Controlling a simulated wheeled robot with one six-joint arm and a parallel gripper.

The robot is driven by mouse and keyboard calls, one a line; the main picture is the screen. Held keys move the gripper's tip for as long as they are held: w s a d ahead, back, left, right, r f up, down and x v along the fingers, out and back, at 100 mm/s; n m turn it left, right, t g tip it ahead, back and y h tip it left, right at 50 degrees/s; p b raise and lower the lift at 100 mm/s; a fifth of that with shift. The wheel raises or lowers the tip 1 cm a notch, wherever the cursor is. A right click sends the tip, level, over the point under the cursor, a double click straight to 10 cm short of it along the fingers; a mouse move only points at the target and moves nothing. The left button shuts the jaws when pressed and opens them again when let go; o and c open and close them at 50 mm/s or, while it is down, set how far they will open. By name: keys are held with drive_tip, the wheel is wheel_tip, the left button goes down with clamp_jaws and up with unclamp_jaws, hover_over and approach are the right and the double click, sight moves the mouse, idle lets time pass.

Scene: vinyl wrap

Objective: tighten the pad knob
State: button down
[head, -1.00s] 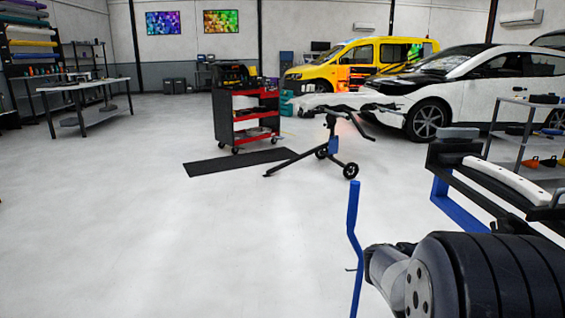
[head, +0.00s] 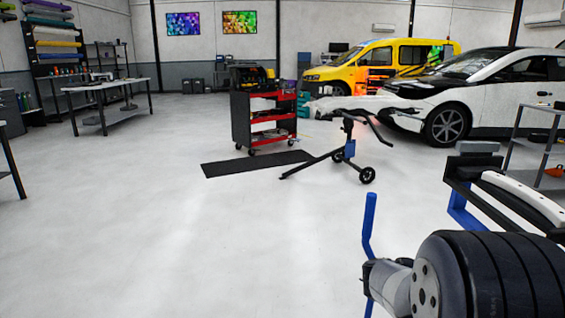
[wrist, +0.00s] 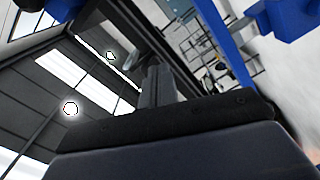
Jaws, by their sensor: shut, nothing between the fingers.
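I cannot make out a pad knob in either view. A black and blue frame (head: 462,215) with a grey pad-like block (head: 478,147) and a long white padded strip (head: 520,198) stands at the right of the head view, just beyond my arm. My gripper (wrist: 153,68) shows in the wrist view as dark fingers close together, shut and empty. It points up towards the ceiling lights and dark panels, touching nothing that I can see. In the head view my arm's ribbed part hides the low right corner, and my gripper cannot be made out there.
A bent blue bar (head: 369,225) rises beside my arm. A wheeled stand (head: 350,150), a red and black tool cart (head: 262,120) and a black mat (head: 255,163) are mid-room. Cars are behind at right. Tables (head: 105,87) are at left. The floor at front left is clear.

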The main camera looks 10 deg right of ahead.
drive_tip(key=r+n+p, duration=0.1)
drive_tip(key=p, duration=0.4)
drive_tip(key=s+r+n+p, duration=0.1)
drive_tip(key=n+p, duration=0.1)
drive_tip(key=p, duration=0.2)
drive_tip(key=a+r+n+p, duration=0.1)
drive_tip(key=r+p, duration=0.1)
drive_tip(key=p, duration=0.3)
drive_tip(key=shift+s+r+n+p, duration=0.1)
drive_tip(key=shift+s+n+p, duration=0.1)
drive_tip(key=shift+n+p, duration=0.1)
drive_tip(key=d, duration=0.7)
drive_tip(key=shift+s, duration=0.4)
drive_tip(key=shift+w+f+b, duration=0.2)
drive_tip(key=shift+w+b, duration=0.1)
drive_tip(key=shift+b, duration=0.3)
